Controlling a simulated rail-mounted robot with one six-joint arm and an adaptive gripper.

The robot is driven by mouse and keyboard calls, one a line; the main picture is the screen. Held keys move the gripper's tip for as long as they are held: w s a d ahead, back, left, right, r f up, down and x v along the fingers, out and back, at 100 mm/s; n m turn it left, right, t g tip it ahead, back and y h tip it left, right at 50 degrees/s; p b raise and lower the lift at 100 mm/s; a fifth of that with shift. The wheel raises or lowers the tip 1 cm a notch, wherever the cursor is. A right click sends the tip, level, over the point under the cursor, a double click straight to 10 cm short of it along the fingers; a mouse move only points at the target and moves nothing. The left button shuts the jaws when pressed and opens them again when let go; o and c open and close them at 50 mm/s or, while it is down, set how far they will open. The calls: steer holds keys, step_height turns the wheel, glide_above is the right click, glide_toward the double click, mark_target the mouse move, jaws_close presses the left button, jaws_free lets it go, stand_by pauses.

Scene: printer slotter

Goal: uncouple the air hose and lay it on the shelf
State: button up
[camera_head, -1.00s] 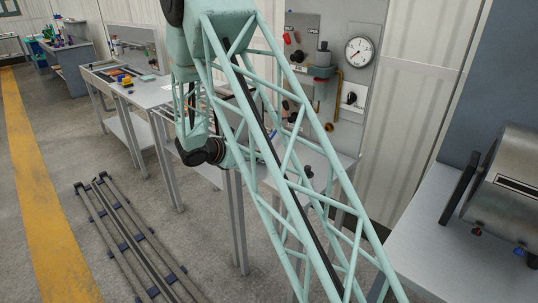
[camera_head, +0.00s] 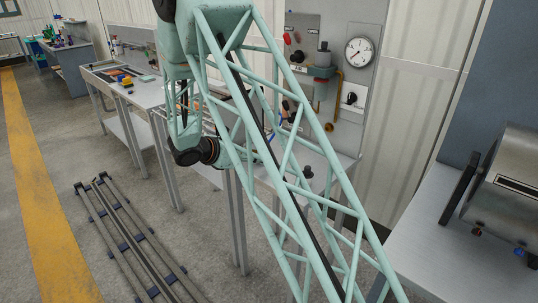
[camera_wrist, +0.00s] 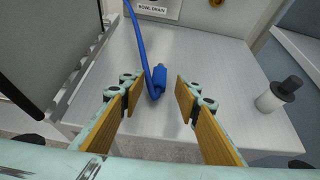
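The blue air hose (camera_wrist: 141,42) comes down from the top of the wrist view. Its lower end has a thicker blue fitting (camera_wrist: 160,74) and a bend below it, over the light grey shelf surface (camera_wrist: 215,65). I cannot tell whether the hose end touches that surface. My gripper (camera_wrist: 155,94) is open, with its tan-padded fingers on either side of the hose's lower end and not touching it. In the head view my gripper is mostly hidden behind my arm, and a bit of blue hose (camera_head: 271,137) shows through the lattice.
A grey cylinder with a black cap (camera_wrist: 277,95) stands on the surface at right. A sign reading "BOWL DRAIN" (camera_wrist: 158,8) is at the back. A wall panel holds a gauge (camera_head: 358,52) and a brass pipe (camera_head: 337,95). A workbench (camera_head: 150,93) stands left.

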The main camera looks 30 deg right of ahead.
steer(key=v, duration=0.9)
steer(key=shift+a, duration=0.25)
steer(key=shift+r, duration=0.15)
steer(key=shift+s, duration=0.1)
steer(key=s+r+m+g+y, duration=0.2)
steer(key=s+r+m, duration=0.5)
steer(key=s, duration=0.6)
steer(key=s+r+m+g+y, duration=0.15)
steer(key=s+r+m, duration=0.25)
steer(key=s+r, duration=0.7)
steer(key=s+a+r+m+t+y, duration=0.2)
steer(key=s+a+m+y, duration=0.2)
steer(key=s, duration=0.9)
steer(key=s+a+r+m+t+y, duration=0.2)
steer(key=s+a+m+y, duration=0.2)
steer(key=s+a, duration=0.5)
steer(key=s+m, duration=0.2)
steer(key=s, duration=0.3)
steer(key=shift+a+r+m, duration=0.25)
steer(key=shift+a+m, duration=0.05)
